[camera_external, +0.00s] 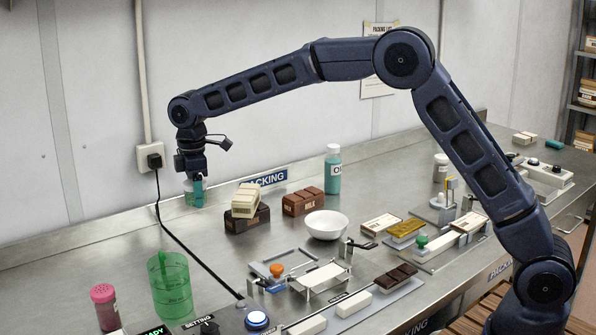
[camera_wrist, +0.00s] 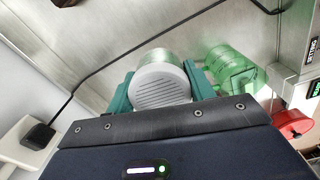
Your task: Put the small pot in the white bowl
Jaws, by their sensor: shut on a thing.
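My gripper (camera_external: 194,192) is at the back left, raised above the steel bench. In the wrist view, its teal fingers (camera_wrist: 161,92) are shut on a small pot (camera_wrist: 160,86) with a pale, slotted round top. The rest of the pot is partly hidden by the fingers. The white bowl (camera_external: 326,226) stands upright near the middle of the bench, to the right of my gripper and apart from it. It looks empty, and it does not show in the wrist view.
A green clear beaker (camera_external: 172,290) and a red-lidded shaker (camera_external: 104,308) stand at the front left. A black cable (camera_external: 190,247) crosses the bench.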

